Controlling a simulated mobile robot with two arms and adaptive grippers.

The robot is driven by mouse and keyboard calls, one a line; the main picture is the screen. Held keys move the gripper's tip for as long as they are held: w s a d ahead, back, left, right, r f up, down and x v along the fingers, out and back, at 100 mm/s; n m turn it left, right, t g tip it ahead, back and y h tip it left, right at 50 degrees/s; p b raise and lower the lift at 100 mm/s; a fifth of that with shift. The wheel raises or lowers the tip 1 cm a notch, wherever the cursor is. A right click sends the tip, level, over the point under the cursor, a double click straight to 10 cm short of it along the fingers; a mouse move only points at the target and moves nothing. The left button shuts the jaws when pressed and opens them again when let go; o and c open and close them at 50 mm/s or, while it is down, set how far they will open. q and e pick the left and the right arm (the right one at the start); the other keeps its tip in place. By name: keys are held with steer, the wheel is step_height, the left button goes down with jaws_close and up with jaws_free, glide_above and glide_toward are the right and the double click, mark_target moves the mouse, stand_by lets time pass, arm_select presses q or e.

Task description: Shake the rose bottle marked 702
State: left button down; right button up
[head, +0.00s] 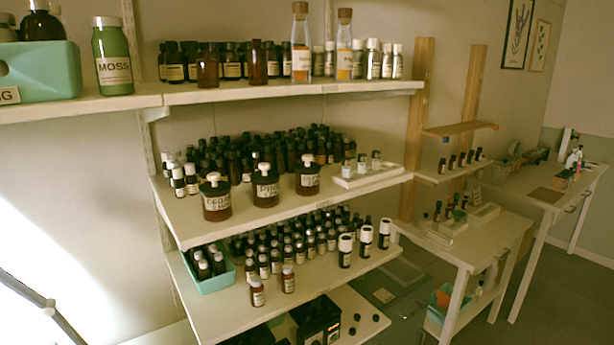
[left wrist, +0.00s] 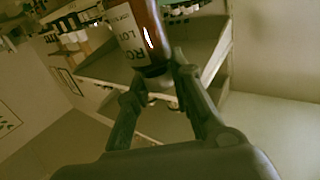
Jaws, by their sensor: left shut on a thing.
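A brown bottle (left wrist: 152,38) with a white label is between the fingers of my left gripper (left wrist: 158,84) in the left wrist view. The letters "RO" and "LOT" show on the label, but its number is not readable. The gripper is shut on the bottle near its end closest to the wrist camera. The bottle's other end runs out of the top of that view. In the head view neither the gripper nor this bottle is seen. My right gripper is in no view.
Shelves (head: 188,232) crowded with dark bottles fill the middle of the head view. Large jars (head: 216,200) stand at a shelf's front edge, and a teal bin (head: 214,272) sits below. A small table (head: 500,232) stands to the right. Open floor (head: 560,300) lies at lower right.

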arm_select(q)
step_height(320, 180, up, 7)
steer(key=shift+f, duration=0.1)
step_height(320, 180, down, 6)
steer(key=shift+f, duration=0.1)
stand_by(0.4)
stand_by(0.9)
